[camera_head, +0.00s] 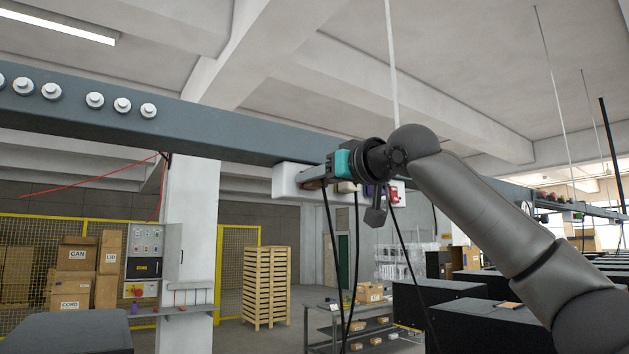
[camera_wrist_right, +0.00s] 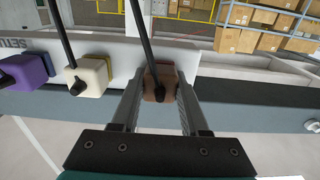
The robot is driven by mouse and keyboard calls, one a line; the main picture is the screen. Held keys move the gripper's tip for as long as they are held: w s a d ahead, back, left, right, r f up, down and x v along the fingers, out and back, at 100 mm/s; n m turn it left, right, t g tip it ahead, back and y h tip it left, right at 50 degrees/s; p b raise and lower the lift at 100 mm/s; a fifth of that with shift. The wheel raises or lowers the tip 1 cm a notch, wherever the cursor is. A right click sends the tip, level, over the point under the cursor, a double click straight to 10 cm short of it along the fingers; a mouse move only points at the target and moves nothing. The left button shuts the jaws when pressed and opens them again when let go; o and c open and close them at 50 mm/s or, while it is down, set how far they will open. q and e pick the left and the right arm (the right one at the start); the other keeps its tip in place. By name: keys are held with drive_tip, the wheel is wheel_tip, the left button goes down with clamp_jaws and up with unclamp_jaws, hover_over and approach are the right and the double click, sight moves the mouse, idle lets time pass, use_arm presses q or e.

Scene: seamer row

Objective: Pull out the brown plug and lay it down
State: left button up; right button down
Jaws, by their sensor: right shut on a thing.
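The brown plug (camera_wrist_right: 158,84) sits between the two fingers of my right gripper (camera_wrist_right: 159,90) in the right wrist view, and the fingers are shut on it. A black cord runs from the plug. In the head view my right gripper (camera_head: 325,171) is at the white socket box (camera_head: 284,182) under the overhead beam, with the brown plug (camera_head: 314,184) partly hidden at its fingers. The plug appears to be at the box face; I cannot tell whether it is fully seated. My left gripper is not in view.
A cream plug (camera_wrist_right: 92,76) and a purple plug (camera_wrist_right: 28,71) sit beside the brown one, their cords hanging close. A red plug (camera_head: 396,193) is farther right in the head view. A grey table (camera_head: 318,322) with small boxes stands below.

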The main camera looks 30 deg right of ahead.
drive_tip(key=shift+s, duration=0.15)
idle(0.4)
drive_tip(key=shift+s, duration=0.2)
drive_tip(key=shift+s+d+b, duration=0.1)
drive_tip(key=shift+s+b, duration=0.5)
drive_tip(key=shift+s, duration=0.4)
drive_tip(key=shift+s+d+b, duration=0.15)
drive_tip(key=shift+s+b, duration=0.45)
drive_tip(key=shift+s, duration=1.1)
